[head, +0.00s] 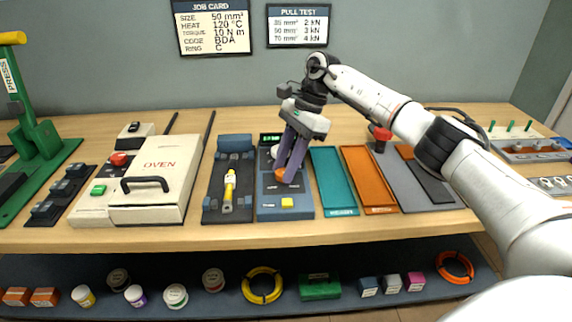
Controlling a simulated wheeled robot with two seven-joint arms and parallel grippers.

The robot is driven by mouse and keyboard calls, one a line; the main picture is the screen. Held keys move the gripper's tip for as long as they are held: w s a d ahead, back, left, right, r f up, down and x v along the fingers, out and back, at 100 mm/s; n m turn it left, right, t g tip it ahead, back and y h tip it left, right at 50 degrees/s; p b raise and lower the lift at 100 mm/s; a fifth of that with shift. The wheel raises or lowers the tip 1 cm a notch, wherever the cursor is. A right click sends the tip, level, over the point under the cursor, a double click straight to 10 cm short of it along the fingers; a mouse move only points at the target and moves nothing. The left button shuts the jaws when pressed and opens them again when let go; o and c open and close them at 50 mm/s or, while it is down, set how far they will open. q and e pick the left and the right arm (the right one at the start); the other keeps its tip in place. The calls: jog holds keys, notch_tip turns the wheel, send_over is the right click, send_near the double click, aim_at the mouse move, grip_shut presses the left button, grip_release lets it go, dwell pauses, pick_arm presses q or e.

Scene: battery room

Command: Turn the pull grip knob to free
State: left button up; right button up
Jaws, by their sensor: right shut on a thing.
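The pull grip knob looks to be the orange knob (283,176) on the blue bench device (268,206), in the middle of the bench. My right gripper (288,173) reaches down from above with its two purple fingers on either side of the knob and is shut on it. The fingers cover part of the knob, so its turned position cannot be read. My left gripper is not in view.
Left of the device stands a dark fixture (211,207) holding a yellow piece, then the white oven (163,190). To the right lie a teal tray (333,183) and an orange tray (368,180). A red knob (381,134) stands near my right arm.

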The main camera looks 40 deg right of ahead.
jog(key=n+g, duration=0.1)
jog(key=n, duration=0.2)
jog(key=shift+w, duration=0.15)
pick_arm(q)
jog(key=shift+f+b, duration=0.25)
jog(key=shift+b, duration=0.05)
pick_arm(e)
jog(key=shift+n, duration=0.3)
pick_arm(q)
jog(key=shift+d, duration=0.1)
pick_arm(e)
jog(key=o, duration=1)
jog(key=shift+o, duration=0.2)
